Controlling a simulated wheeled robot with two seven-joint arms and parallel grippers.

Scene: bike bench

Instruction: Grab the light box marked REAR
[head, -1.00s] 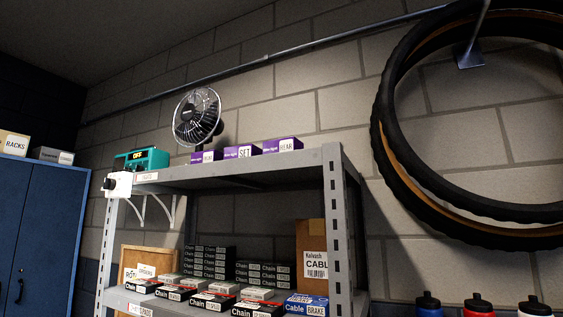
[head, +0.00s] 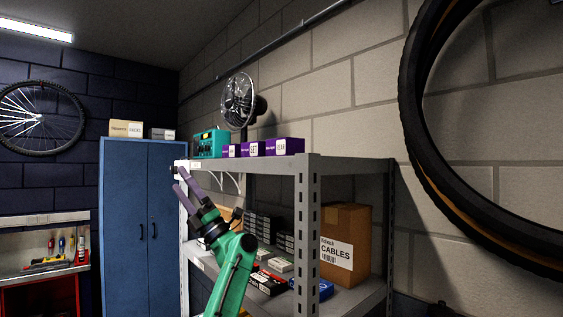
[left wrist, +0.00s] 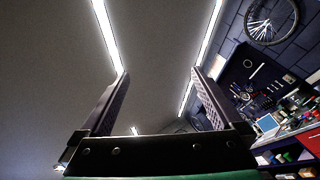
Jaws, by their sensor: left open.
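Three purple light boxes stand in a row on the top shelf in the head view. The rightmost light box (head: 284,147) has a white label that seems to read REAR. The middle box (head: 250,148) is marked SET, and the left box (head: 230,151) has a label too small to read. My left gripper (head: 179,179) is open and empty, in front of the shelf's left end, lower than the boxes and left of them. In the left wrist view its fingers (left wrist: 158,75) are spread, with only ceiling between them. My right gripper is not in view.
A teal device (head: 208,144) and a black fan (head: 239,103) stand by the boxes on the grey shelf (head: 255,167). The shelf's front post (head: 306,220) rises at the right. Small boxes and a cardboard CABLES box (head: 345,245) fill the lower shelf. Space above the boxes is free.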

